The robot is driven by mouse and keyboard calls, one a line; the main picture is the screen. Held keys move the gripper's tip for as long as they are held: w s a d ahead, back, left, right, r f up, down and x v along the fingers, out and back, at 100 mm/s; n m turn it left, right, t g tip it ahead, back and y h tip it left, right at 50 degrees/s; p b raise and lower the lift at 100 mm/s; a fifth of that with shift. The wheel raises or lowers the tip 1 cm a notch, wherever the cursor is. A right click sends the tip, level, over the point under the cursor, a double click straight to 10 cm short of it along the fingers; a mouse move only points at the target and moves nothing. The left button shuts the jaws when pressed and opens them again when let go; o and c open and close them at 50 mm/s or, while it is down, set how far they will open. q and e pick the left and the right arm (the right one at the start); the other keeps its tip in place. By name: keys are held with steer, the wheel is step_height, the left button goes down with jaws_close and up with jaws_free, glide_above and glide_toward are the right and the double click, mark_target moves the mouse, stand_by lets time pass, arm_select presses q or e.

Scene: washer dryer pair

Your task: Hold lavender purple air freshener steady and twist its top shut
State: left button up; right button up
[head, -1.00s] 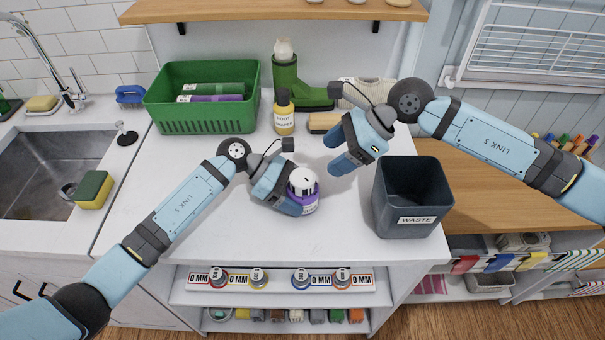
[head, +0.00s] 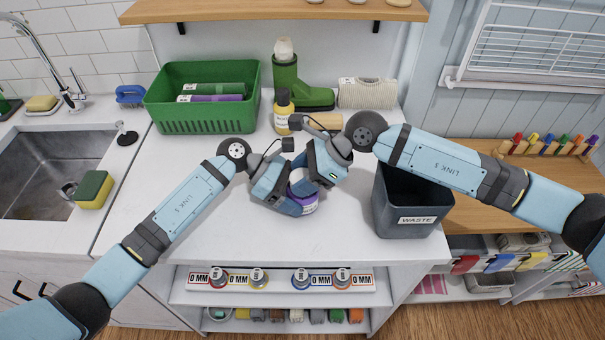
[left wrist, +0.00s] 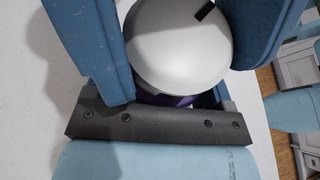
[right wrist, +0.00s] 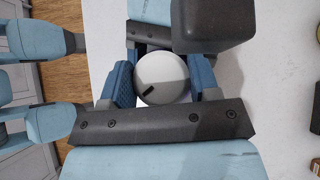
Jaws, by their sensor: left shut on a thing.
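The lavender purple air freshener (head: 309,202) stands on the white counter, with a round white top bearing a dark mark. My left gripper (head: 285,197) is shut on its body from the left. The white top shows large between the fingers in the left wrist view (left wrist: 180,45), with a strip of purple below it. My right gripper (head: 312,178) has come in from above right, with its open fingers on either side of the white top. In the right wrist view the top (right wrist: 163,80) lies between the blue fingers, and whether they touch it is hard to tell.
A dark waste bin (head: 408,205) stands close on the right, under my right arm. The counter in front and left of the freshener is clear.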

steer(key=shift+c, duration=0.7)
steer(key=shift+m, duration=0.3)
steer(key=m+t, duration=0.3)
steer(key=m, duration=0.1)
steer(key=shift+h, duration=0.3)
steer(key=shift+m+t+h, duration=0.4)
steer(key=shift+m+t, duration=0.8)
steer(key=shift+m, duration=0.1)
steer(key=o, duration=0.7)
steer(key=shift+c, duration=0.2)
steer(key=shift+r, duration=0.1)
